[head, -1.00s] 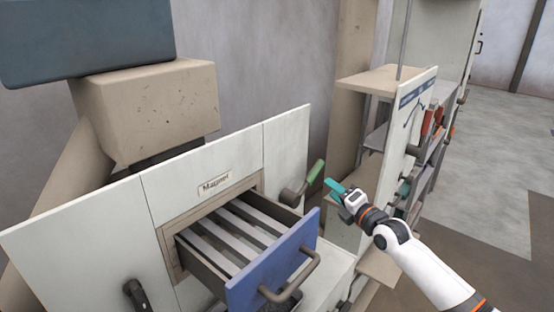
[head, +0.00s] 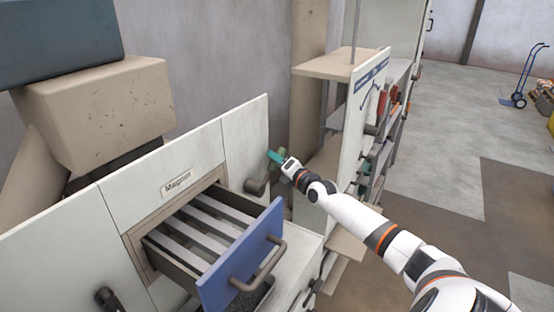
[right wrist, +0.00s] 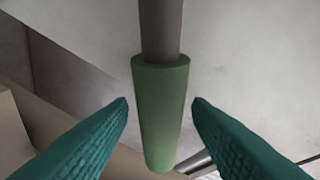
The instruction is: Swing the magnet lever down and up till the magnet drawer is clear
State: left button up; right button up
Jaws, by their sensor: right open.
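The magnet drawer (head: 240,262) with a blue front and a bar handle is pulled out of the white panel below the "Magnet" label (head: 176,183). Several pale bars lie across its inside. The magnet lever (head: 256,186) sits on the panel right of the drawer, its arm pointing up and to the right. Its green grip (right wrist: 160,115) stands between the two teal fingers of my right gripper (head: 276,157) in the right wrist view. The fingers are open, with a gap on each side of the grip. In the head view the gripper mostly hides the grip. My left gripper is out of view.
A second dark lever (head: 109,299) is on the panel at lower left. A beige block (head: 95,110) stands behind the panel. A shelf unit with a white side board (head: 352,130) stands close to the right of my right gripper. Open floor lies further right.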

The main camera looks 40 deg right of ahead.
jog(key=shift+w+d, duration=0.15)
jog(key=shift+w, duration=0.2)
